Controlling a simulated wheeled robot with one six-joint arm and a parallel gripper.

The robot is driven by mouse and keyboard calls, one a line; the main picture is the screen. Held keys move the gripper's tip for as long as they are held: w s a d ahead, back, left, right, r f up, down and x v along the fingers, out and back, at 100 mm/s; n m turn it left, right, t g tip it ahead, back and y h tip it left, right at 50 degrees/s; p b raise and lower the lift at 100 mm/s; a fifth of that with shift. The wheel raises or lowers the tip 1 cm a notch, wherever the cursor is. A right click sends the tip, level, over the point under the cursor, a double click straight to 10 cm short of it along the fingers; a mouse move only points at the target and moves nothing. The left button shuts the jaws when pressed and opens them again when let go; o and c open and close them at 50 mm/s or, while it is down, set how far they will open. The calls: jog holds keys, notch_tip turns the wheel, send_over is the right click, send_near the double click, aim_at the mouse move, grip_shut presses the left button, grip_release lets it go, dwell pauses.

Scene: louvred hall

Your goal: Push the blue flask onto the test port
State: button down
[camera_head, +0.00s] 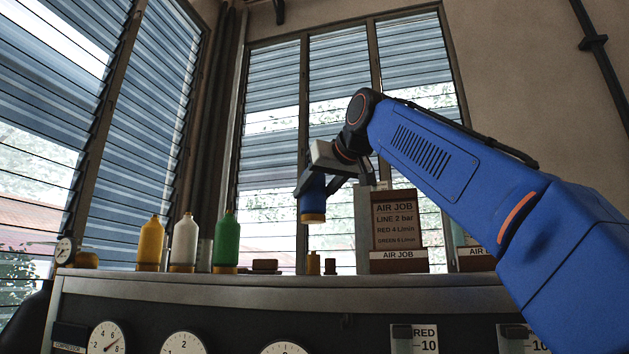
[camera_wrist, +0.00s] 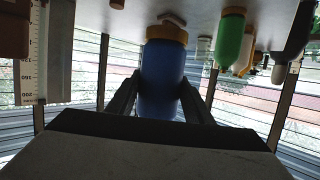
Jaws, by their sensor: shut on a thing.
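The blue flask (camera_head: 313,200) hangs in my gripper (camera_head: 318,184), with its brass-coloured collar at the bottom. My gripper is shut on its sides; in the wrist view, the fingers (camera_wrist: 160,95) flank the blue flask (camera_wrist: 163,72). A small brass fitting (camera_head: 313,264), which looks like the test port, stands on the bench below the flask, with a clear gap between them. In the wrist view, the collar partly covers a small pale fitting at the bench; I cannot tell whether it is the port.
Yellow (camera_head: 151,241), white (camera_head: 185,241) and green (camera_head: 226,239) flasks stand on the bench (camera_head: 280,293) to the left. A dark low block (camera_head: 265,265) and a small dark piece (camera_head: 330,266) flank the fitting. An AIR JOB sign (camera_head: 396,220) stands close on the right.

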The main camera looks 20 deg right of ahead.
aim_at(319, 214)
jog(key=shift+s+f, duration=0.1)
jog(key=shift+f, duration=1.7)
jog(key=shift+f, duration=0.45)
jog(key=shift+f, duration=0.65)
jog(key=shift+f, duration=0.35)
jog(key=shift+f, duration=0.15)
jog(key=c, duration=0.8)
grip_release()
